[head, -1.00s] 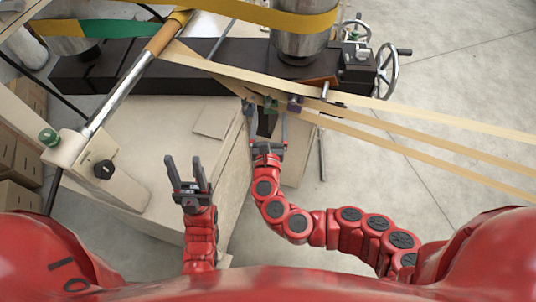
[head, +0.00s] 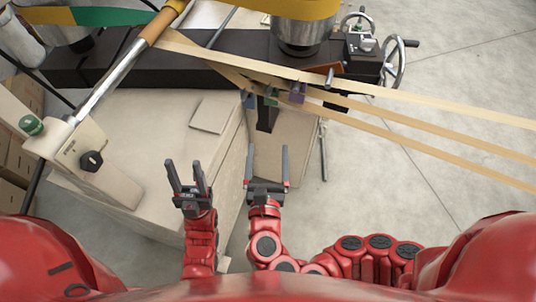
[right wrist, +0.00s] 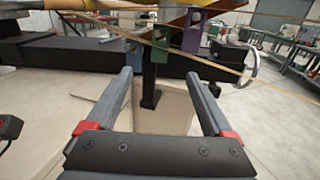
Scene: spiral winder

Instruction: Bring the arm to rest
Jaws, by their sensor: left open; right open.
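My right gripper (head: 267,170) is open and empty in the head view, in front of the dark post (head: 264,118) under the straps. Its two fingers also frame clear space in the right wrist view (right wrist: 160,90). My left gripper (head: 187,178) is open and empty over the beige box, to the left of the right one. The right arm (head: 345,258) is folded back near my body. Small guide blocks, blue (right wrist: 133,52), green (right wrist: 161,37) and purple (right wrist: 192,31), hang beyond the right gripper and are apart from it.
Tan straps (head: 400,124) run from the machine to the right. A dark machine beam (head: 180,62) crosses the back, with a handwheel (head: 394,66) at its right end. A beige box (head: 145,150) stands at left. The floor (head: 440,195) at right is open.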

